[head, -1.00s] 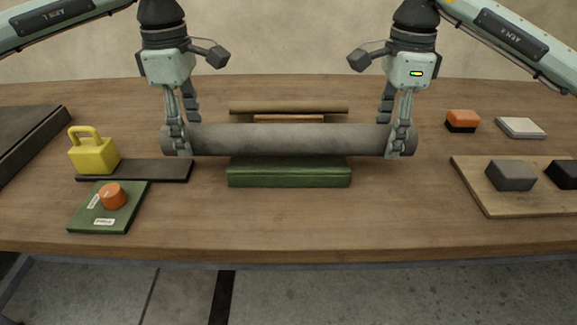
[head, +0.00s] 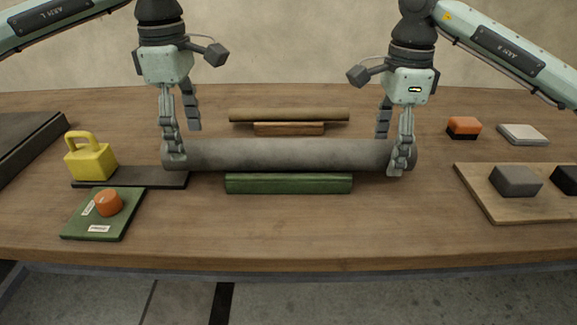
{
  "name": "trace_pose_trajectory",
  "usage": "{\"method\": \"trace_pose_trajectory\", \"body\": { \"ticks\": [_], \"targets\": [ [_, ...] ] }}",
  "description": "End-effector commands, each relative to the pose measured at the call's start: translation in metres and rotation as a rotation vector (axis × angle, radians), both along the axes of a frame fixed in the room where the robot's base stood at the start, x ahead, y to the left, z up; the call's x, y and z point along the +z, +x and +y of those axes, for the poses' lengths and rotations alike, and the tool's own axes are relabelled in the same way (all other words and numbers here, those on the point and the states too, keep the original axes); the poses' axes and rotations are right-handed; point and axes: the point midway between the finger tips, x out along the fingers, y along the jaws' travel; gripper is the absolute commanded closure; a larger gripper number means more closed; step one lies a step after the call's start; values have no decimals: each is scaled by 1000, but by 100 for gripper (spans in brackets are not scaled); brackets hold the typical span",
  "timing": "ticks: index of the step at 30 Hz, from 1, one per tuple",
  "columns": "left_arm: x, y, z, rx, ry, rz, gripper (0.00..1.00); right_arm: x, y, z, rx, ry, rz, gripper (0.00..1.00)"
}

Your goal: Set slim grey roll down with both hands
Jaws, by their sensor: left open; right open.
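The slim grey roll (head: 288,154) lies level, left to right, across the middle of the table, just behind a green block (head: 288,184). What bears it underneath is hidden. My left gripper (head: 184,143) is open at the roll's left end, its front finger over the near side and its rear finger showing above and behind the roll. My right gripper (head: 391,153) is open at the right end, with one finger in front of the roll and one behind. Whether the fingers touch the roll cannot be told.
A brown roll (head: 288,115) lies on a wooden block (head: 289,129) behind. A yellow weight (head: 90,161) and a green pad with an orange knob (head: 108,203) are at left. A wooden board (head: 485,200) with dark blocks is at right. The front middle is clear.

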Motion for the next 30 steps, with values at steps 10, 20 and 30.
{"method": "trace_pose_trajectory", "body": {
  "ticks": [10, 20, 30],
  "targets": [
    [72, 1, -1, -1, -2, -3, 29, 0, 0, 0, 0, 0, 0, 29],
    [94, 0, 0, -1, 0, 0, 29, 11, 1, 0, 0, 2, -2, 29],
    [94, 0, 0, -1, -1, -1, 29, 81, 1, 0, -1, 0, -6, 29]
  ]
}}
